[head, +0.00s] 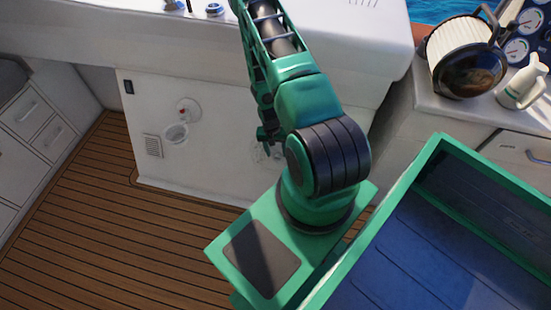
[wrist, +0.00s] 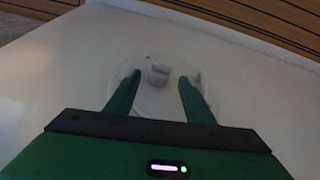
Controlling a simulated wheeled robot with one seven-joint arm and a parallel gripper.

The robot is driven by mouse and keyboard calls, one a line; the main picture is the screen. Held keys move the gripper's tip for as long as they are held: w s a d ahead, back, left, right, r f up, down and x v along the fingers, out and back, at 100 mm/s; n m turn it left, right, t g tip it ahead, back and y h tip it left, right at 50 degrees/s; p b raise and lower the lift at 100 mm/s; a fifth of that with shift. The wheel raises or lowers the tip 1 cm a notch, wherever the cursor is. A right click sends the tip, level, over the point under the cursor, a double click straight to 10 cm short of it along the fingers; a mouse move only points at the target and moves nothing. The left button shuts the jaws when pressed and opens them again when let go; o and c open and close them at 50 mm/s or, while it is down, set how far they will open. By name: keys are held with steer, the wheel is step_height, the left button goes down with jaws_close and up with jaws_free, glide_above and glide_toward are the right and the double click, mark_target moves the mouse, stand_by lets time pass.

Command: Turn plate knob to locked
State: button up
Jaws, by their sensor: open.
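A round pale plate (wrist: 150,104) is set in the white wall panel, with a small grey knob (wrist: 158,75) standing near its middle. In the head view the plate (head: 259,154) is low on the panel and partly hidden behind my arm. My gripper (wrist: 159,77) is open, with one green finger on each side of the knob in the wrist view. The knob appears slightly beyond the fingertips, and I cannot tell if they touch it. In the head view my gripper (head: 268,136) hangs in front of the panel; its fingers are small there.
The white panel (head: 220,150) also carries a round fitting (head: 187,110), a clear cup-like part (head: 176,134) and a vent (head: 153,146). A white counter overhangs above. A green-rimmed blue bin (head: 420,165) stands at right. Wooden floor (head: 110,220) is clear at left.

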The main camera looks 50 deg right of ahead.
mark_target(277, 159)
steer(key=shift+s+d+f, duration=0.1)
steer(key=shift+s+f, duration=0.05)
steer(key=shift+f, duration=1.05)
steer(key=shift+s+d+f, duration=0.1)
steer(key=shift+f, duration=1.05)
steer(key=shift+c, duration=0.7)
